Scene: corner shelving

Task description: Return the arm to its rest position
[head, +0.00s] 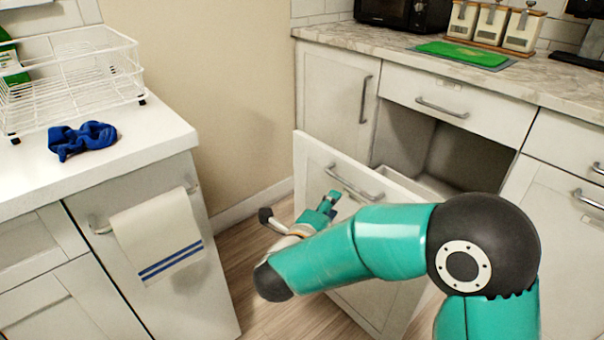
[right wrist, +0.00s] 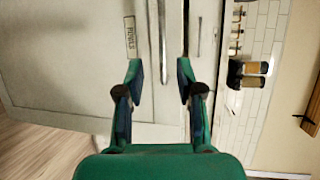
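My right arm (head: 390,240) reaches across the head view from the lower right. Its gripper (head: 335,200) is in front of the open lower cabinet front (head: 322,165), near its metal handle (head: 352,180). In the right wrist view the gripper (right wrist: 160,85) has its two green fingers spread apart with nothing between them. The handle (right wrist: 163,45) shows beyond the fingertips, between them in the picture; I see no contact. My left gripper is not in view.
The pulled-out cabinet front stands into the floor space at centre. At left a counter (head: 150,130) bears a white wire rack (head: 70,75) and a crumpled blue cloth (head: 82,138); a striped towel (head: 160,235) hangs below. The right counter (head: 400,45) holds a green board (head: 463,53) and canisters (head: 493,25).

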